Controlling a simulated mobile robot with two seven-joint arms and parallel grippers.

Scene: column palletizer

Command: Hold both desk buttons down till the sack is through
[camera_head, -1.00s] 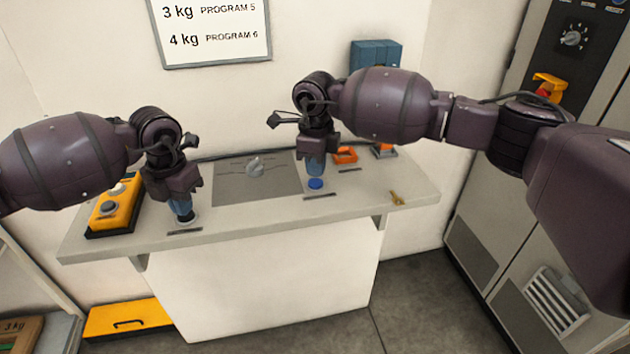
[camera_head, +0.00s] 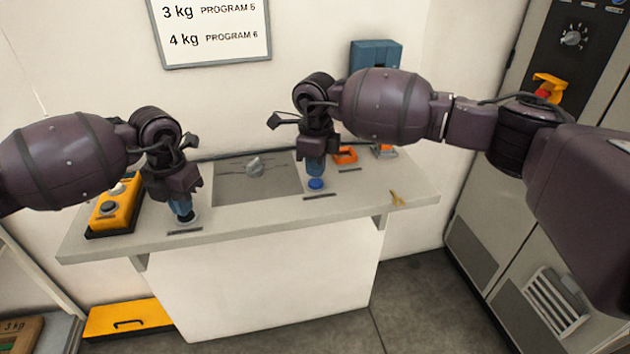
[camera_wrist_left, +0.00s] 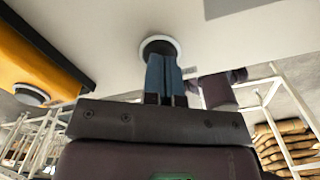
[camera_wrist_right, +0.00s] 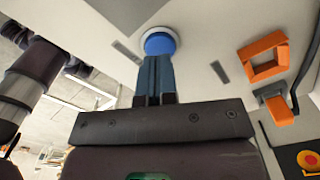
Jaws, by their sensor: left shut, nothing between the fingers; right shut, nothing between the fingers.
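The desk (camera_head: 255,212) carries two round buttons. The left button, dark in a pale ring (camera_wrist_left: 174,42), is under my left gripper (camera_head: 184,216); its fingers are shut and their tips are at the button. The right button is blue (camera_head: 316,184) and also shows in the right wrist view (camera_wrist_right: 160,42). My right gripper (camera_head: 316,176) is shut with its tips at this blue button. Whether either button is pressed down cannot be told. Brown stacked sacks (camera_wrist_left: 289,148) show in the left wrist view; no moving sack can be made out.
A yellow box with round buttons (camera_head: 116,208) stands at the desk's left end. An orange frame (camera_head: 345,156) and a small brass-coloured object (camera_head: 397,198) are to the right. A grey cabinet (camera_head: 540,210) stands right.

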